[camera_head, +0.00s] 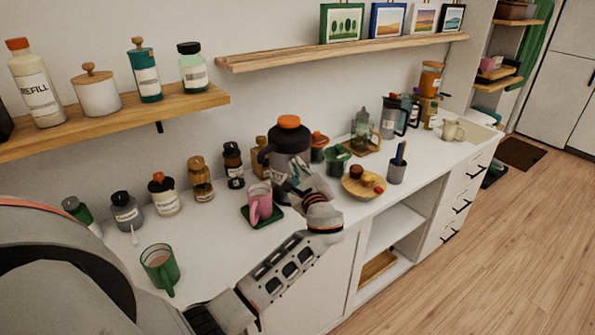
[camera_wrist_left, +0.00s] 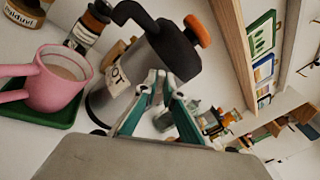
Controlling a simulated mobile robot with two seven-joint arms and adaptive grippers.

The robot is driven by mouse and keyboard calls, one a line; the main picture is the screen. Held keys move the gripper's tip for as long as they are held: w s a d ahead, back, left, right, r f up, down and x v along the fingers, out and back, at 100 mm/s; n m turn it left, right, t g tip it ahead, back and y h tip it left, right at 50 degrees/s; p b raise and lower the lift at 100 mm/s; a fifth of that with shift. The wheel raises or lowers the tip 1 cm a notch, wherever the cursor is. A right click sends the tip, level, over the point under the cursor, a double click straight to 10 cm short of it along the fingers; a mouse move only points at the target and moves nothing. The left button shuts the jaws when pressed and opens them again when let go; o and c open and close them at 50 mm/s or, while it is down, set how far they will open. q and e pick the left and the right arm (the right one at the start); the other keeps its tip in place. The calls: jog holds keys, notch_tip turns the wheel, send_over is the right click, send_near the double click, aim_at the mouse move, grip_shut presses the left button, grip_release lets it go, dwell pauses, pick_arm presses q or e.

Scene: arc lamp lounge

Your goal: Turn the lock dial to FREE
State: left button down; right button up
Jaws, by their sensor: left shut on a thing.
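A grey jug (camera_head: 290,143) with a black lid and an orange top piece (camera_head: 289,121) stands on the white counter. In the left wrist view the jug (camera_wrist_left: 112,75) looks tilted, with a partly hidden label and its orange piece (camera_wrist_left: 197,30) clear of my fingers. My left gripper (camera_head: 300,172) is at the jug's front; its fingers (camera_wrist_left: 158,86) close together against the jug's side below the lid. They are shut on a small part there, perhaps the lock dial, mostly hidden by the fingertips. No FREE marking is legible. My right gripper is not in view.
A pink mug (camera_head: 260,204) on a green coaster stands left of the jug, close to my gripper. A round wooden tray (camera_head: 362,188) and a grey pen cup (camera_head: 397,171) are at the right. Several jars line the back. A green mug (camera_head: 160,267) is nearer.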

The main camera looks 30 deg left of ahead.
pick_arm(q)
jog(key=shift+f+n+b, duration=0.15)
jog(key=shift+n+b, duration=3.3)
jog(key=shift+n, duration=1.95)
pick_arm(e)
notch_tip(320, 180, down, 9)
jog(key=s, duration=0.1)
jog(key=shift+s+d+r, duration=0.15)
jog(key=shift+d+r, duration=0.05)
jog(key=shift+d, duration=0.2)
pick_arm(q)
jog(key=c, duration=2.2)
grip_release()
jog(key=shift+o, duration=0.2)
jog(key=v, duration=0.7)
jog(key=shift+s, duration=0.25)
jog(key=shift+d, duration=0.2)
